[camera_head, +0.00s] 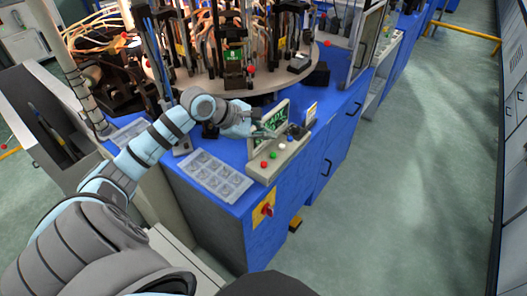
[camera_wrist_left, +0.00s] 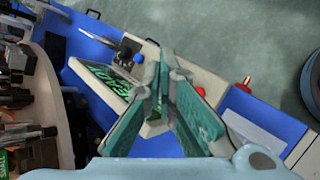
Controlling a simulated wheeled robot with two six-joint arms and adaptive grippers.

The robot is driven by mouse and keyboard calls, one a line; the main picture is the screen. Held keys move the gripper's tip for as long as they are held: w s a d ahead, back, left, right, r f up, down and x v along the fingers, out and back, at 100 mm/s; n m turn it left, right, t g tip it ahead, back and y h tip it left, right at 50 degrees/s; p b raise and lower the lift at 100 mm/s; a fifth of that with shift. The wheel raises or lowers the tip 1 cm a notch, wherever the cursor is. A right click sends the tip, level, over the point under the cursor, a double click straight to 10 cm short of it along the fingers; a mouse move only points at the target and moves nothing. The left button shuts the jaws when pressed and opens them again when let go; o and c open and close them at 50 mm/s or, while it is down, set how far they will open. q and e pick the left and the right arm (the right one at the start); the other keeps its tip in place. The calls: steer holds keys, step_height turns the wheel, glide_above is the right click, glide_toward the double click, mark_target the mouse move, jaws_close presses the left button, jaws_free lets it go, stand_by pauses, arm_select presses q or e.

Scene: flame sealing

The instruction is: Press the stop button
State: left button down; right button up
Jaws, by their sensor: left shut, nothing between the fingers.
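The control panel (camera_head: 285,156) is a beige sloped box on the blue cabinet, with a green-lit screen (camera_head: 272,118). On its front strip sit a red button (camera_head: 263,165), a green button (camera_head: 274,155) and a white button (camera_head: 282,147). My left gripper (camera_head: 270,134) is above the panel, in front of the screen and behind the buttons. Its fingers are shut and empty; in the left wrist view they (camera_wrist_left: 158,105) cover part of the panel. A red knob (camera_wrist_left: 246,81) shows to their right; I cannot tell which control it is. My right gripper is out of view.
A clear compartment tray (camera_head: 212,175) lies left of the panel. A round machine table (camera_head: 262,97) with fixtures and tubes stands behind. A red switch on a yellow plate (camera_head: 264,208) is on the cabinet's side. The green floor at right is clear.

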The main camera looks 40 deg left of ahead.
arm_select(q)
steer(key=shift+s, duration=0.1)
steer(key=shift+f, duration=0.1)
steer(key=b, duration=0.5)
glide_above(264, 166)
step_height(264, 166, down, 8)
steer(key=shift+r, duration=0.25)
steer(key=shift+f+b, duration=0.5)
steer(key=shift+f, duration=0.1)
stand_by(0.6)
steer(key=shift+f+b, duration=0.35)
steer(key=shift+b, duration=0.2)
